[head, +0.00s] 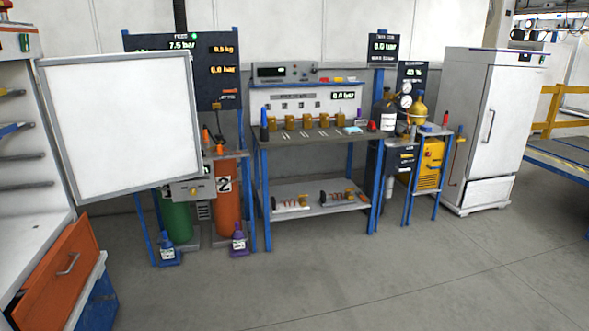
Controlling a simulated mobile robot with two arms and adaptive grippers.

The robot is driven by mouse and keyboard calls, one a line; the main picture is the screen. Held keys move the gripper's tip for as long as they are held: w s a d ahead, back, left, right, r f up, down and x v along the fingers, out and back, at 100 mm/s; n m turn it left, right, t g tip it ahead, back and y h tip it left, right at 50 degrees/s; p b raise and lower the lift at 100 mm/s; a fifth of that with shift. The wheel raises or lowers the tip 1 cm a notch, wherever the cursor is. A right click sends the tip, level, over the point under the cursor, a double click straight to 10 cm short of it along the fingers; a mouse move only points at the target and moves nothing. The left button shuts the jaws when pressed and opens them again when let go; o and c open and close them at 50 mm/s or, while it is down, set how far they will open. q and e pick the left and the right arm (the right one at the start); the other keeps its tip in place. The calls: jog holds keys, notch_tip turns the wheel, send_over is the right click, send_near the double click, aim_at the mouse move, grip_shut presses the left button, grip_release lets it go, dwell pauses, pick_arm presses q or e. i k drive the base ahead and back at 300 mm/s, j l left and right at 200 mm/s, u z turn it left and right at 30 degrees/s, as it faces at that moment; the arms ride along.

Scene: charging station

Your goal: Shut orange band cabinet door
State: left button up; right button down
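The cabinet's inside shows grey shelves (25,157). Below, an orange drawer (58,275) with a grey handle is pulled out. The door hides part of the gas station behind it. Neither of my grippers is in view.
Behind the door stand a green cylinder (178,220) and an orange cylinder (228,200). A blue-legged workbench (330,134) is in the middle. A white upright cabinet (497,120) with its door shut stands at the right. The grey floor (350,285) in front is clear.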

aim_at(123, 124)
jog(key=i+l, duration=0.1)
jog(key=i, duration=0.55)
jog(key=i+l, duration=0.1)
jog(key=i, duration=0.55)
jog(key=i+l, duration=0.15)
jog(key=i, duration=0.5)
jog(key=i+l+u, duration=0.15)
jog(key=i+u, duration=0.35)
jog(key=i+l+u, duration=0.25)
jog(key=u, duration=0.25)
jog(key=i+l+u, duration=0.35)
jog(key=u, duration=0.15)
jog(key=i+l+u, duration=0.2)
jog(key=l+u, duration=0.25)
jog(key=l, duration=0.15)
